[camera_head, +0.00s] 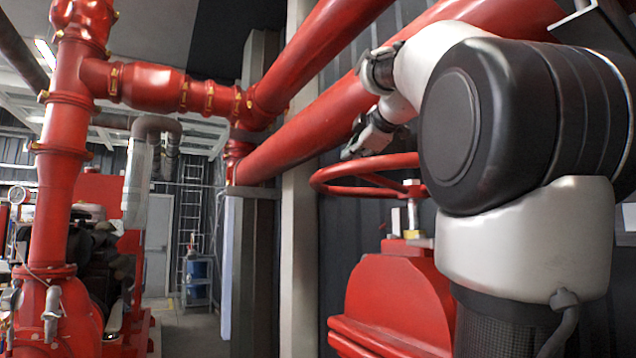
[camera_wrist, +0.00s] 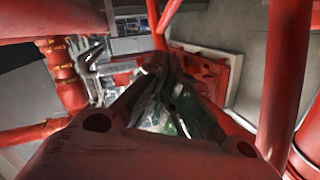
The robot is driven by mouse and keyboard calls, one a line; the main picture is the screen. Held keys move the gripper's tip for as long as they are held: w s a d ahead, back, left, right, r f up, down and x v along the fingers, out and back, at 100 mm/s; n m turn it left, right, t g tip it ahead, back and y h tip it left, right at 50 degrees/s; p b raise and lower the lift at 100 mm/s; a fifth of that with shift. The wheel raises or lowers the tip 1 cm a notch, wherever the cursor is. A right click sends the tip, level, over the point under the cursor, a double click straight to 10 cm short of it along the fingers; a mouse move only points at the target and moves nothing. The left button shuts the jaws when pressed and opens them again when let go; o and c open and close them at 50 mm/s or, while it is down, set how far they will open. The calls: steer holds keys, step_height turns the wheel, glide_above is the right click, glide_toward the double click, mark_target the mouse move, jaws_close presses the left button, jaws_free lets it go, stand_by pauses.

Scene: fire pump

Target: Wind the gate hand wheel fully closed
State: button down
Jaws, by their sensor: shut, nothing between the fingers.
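The red gate hand wheel (camera_head: 322,176) lies roughly level at the right of the head view, on a stem above the red domed valve body (camera_head: 395,298). My arm hides part of its right side. My gripper (camera_head: 348,153) is shut and empty. Its fingertips are just above the wheel's far left rim in the head view; I cannot tell whether they touch it. In the wrist view my gripper's fingers (camera_wrist: 165,68) come together near the middle. Red bars and pipes surround them there, and I cannot tell clearly which part is the wheel rim.
Thick red pipes (camera_head: 320,112) run diagonally above and behind my gripper. A pale post (camera_head: 298,235) stands left of the wheel. Red pump piping (camera_head: 62,170) fills the left side. A clear floor strip (camera_head: 190,328) leads to a grey door (camera_head: 158,245).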

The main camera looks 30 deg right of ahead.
glide_toward(335, 189)
steer(key=w+a, duration=0.2)
steer(key=shift+w+d+f, duration=0.35)
steer(key=shift+w+d, duration=0.2)
steer(key=shift+d, duration=0.15)
steer(key=shift+w+d+f, duration=0.35)
steer(key=shift+w+d, duration=0.2)
steer(key=shift+d, duration=0.15)
